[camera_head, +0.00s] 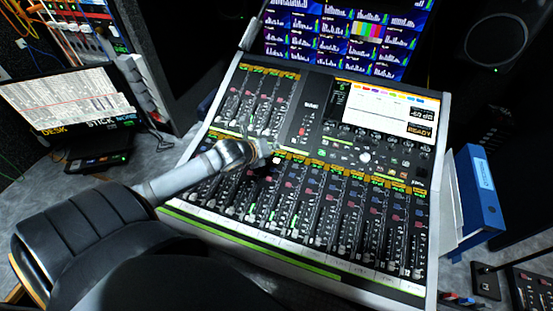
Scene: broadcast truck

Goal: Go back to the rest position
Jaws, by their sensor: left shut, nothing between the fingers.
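My left arm reaches in from the lower left, and my left gripper (268,153) is over the left middle part of the mixing console (215,150). The gripper is shut and holds nothing. It is small in the picture, and I cannot tell whether its tips touch the console's surface. The arm hides some of the faders on the console's left side. My right gripper is not in view.
A black chair (95,235) stands at the lower left. A blue binder (480,190) stands right of the console. Monitor screens (345,35) rise behind it, and a speaker (497,40) is at the upper right.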

